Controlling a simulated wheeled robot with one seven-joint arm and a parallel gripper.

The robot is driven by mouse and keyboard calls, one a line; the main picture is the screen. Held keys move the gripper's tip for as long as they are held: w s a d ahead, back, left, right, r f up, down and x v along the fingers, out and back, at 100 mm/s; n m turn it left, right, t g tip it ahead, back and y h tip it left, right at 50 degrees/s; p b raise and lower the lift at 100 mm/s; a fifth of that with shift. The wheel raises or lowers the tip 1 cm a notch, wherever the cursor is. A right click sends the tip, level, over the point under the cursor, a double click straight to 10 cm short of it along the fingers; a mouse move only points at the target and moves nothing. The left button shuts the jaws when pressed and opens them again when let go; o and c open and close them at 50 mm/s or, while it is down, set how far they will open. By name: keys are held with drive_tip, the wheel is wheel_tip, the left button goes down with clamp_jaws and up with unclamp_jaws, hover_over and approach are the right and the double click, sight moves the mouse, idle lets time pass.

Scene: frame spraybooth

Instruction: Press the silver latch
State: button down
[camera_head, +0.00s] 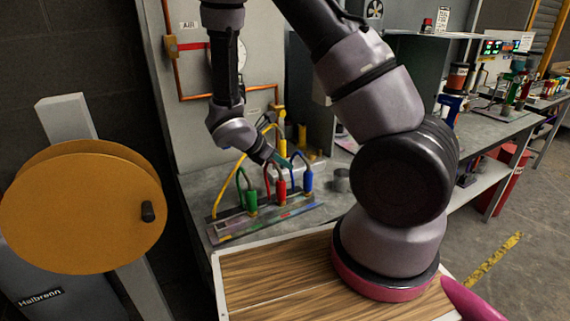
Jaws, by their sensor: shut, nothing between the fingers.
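My gripper (281,163), with teal fingertips, is shut and empty. It points down and to the right at the tops of the plugs on the back bench, close to the red and blue plugs; I cannot tell whether it touches them. A plug panel (222,231) lies on the bench with a green plug (251,200), a red plug (281,188) and a blue plug (308,181) standing on it. Each has a cable. I cannot make out a silver latch for certain; small parts of the panel are too fine to tell.
An orange reel (85,208) stands at the left. A grey-walled booth (305,100) and benches with tools fill the back right.

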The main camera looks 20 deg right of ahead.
drive_tip(key=shift+a, duration=0.1)
idle(0.4)
drive_tip(key=shift+w+a+r, duration=0.1)
drive_tip(key=shift+w+a, duration=0.5)
drive_tip(key=shift+w, duration=0.05)
drive_tip(key=s+a+r, duration=0.6)
drive_tip(key=s+a, duration=0.1)
drive_tip(key=a, duration=0.1)
drive_tip(key=shift+s+a+r, duration=0.25)
drive_tip(key=shift+s+r, duration=0.05)
